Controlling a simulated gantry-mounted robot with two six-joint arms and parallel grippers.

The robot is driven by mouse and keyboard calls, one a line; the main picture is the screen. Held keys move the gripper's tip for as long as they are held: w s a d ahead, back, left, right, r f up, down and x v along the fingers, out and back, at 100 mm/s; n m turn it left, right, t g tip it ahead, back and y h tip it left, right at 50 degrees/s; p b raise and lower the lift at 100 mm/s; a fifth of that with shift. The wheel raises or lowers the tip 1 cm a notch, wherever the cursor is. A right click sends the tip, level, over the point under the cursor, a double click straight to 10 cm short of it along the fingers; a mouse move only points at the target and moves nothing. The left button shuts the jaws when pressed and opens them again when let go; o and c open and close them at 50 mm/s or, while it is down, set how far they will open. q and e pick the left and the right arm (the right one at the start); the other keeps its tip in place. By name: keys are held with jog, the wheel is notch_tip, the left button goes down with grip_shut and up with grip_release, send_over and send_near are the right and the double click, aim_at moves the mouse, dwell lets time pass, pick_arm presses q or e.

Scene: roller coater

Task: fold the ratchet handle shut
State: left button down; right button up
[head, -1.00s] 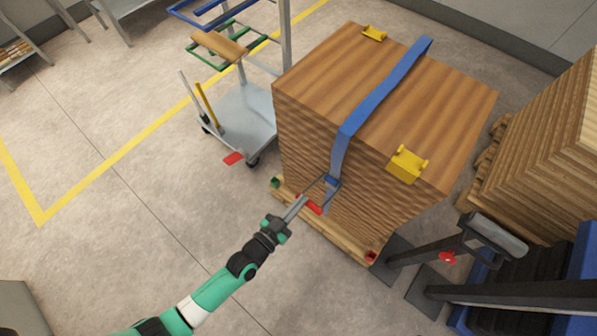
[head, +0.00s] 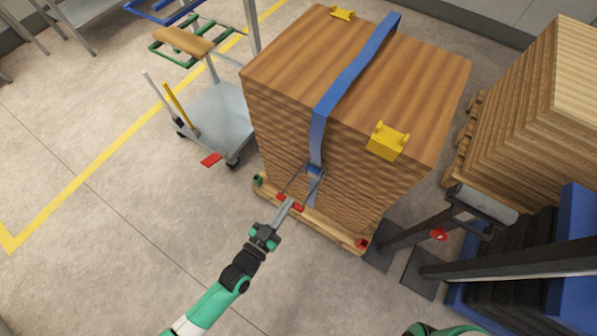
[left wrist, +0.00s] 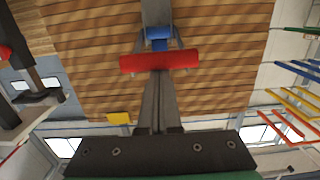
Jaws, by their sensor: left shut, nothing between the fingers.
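The blue strap (head: 350,75) runs over the wooden stack and down its front face to the ratchet (head: 314,170). The ratchet handle ends in a red grip bar (head: 298,206), standing out from the stack on two thin side arms. My left gripper (head: 288,205) is shut and empty. Its fingers cross the middle of the red bar in the head view, leaving red showing on both sides. In the left wrist view, the red bar (left wrist: 160,60) lies across the end of the fingers (left wrist: 159,85), with the blue ratchet part (left wrist: 158,40) beyond. Contact is unclear. My right gripper is out of view.
The stack (head: 400,55) stands on a pallet (head: 320,230) with yellow corner pieces (head: 387,142) on top. A trolley (head: 215,115) stands to its left. A pallet jack (head: 430,225) and another stack (head: 535,110) stand to the right. The floor in front is open.

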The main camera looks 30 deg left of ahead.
pick_arm(q)
jog(key=shift+s+f+g, duration=0.2)
jog(key=shift+s+f, duration=0.05)
jog(key=shift+f, duration=0.4)
jog(key=shift+s+f+g, duration=0.2)
jog(key=shift+s+f, duration=0.05)
jog(key=shift+f, duration=0.4)
notch_tip(320, 180, up, 6)
jog(key=p, duration=0.5)
jog(key=s+f+b, duration=0.1)
jog(key=s+f, duration=0.4)
jog(key=s, duration=0.3)
jog(key=shift+a+f+t, duration=0.3)
jog(key=shift+f+t, duration=0.1)
